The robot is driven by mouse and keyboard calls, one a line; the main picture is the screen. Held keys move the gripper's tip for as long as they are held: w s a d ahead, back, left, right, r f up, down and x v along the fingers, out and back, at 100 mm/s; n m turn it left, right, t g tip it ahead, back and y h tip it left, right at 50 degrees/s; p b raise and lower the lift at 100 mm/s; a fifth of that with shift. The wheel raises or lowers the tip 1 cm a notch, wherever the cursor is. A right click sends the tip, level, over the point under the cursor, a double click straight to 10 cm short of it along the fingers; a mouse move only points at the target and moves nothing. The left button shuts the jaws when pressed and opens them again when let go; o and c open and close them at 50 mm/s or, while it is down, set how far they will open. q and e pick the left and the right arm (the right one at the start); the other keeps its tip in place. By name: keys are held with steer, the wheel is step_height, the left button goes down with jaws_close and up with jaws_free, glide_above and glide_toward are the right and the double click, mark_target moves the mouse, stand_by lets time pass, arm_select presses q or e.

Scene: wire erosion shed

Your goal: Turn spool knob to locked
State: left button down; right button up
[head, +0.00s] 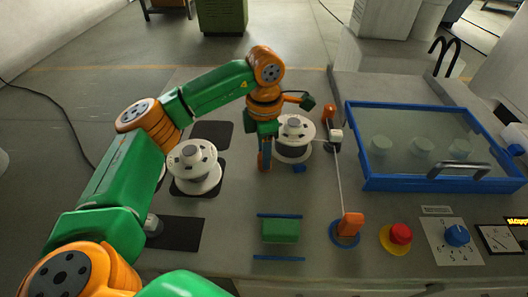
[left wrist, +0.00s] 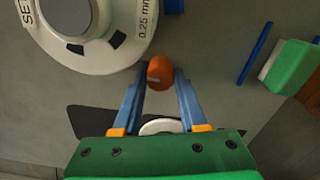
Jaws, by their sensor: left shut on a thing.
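The spool knob (left wrist: 160,72) is a small orange knob with a pale mark on top, beside the rim of the white spool (left wrist: 85,30) in the left wrist view. My left gripper (left wrist: 161,78) is shut on the knob, with one blue finger on each side of it. In the head view my left gripper (head: 265,158) points down just left of the wired spool (head: 294,150), and I cannot make out the knob there. I cannot read whether the mark stands at locked. My right gripper is not in view.
A second white spool (head: 194,168) stands on a dark pad at left. A wire runs from the wired spool's side to an orange post (head: 350,225). A green block (head: 281,231), red button (head: 400,234), blue dial (head: 457,236) and blue-framed glass lid (head: 365,180) are nearby.

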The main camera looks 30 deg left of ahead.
arm_select(q)
steer(key=m, duration=0.4)
steer(key=shift+m, duration=2.2)
steer(key=shift+f, duration=0.1)
steer(key=shift+c, duration=2.2)
jaws_free()
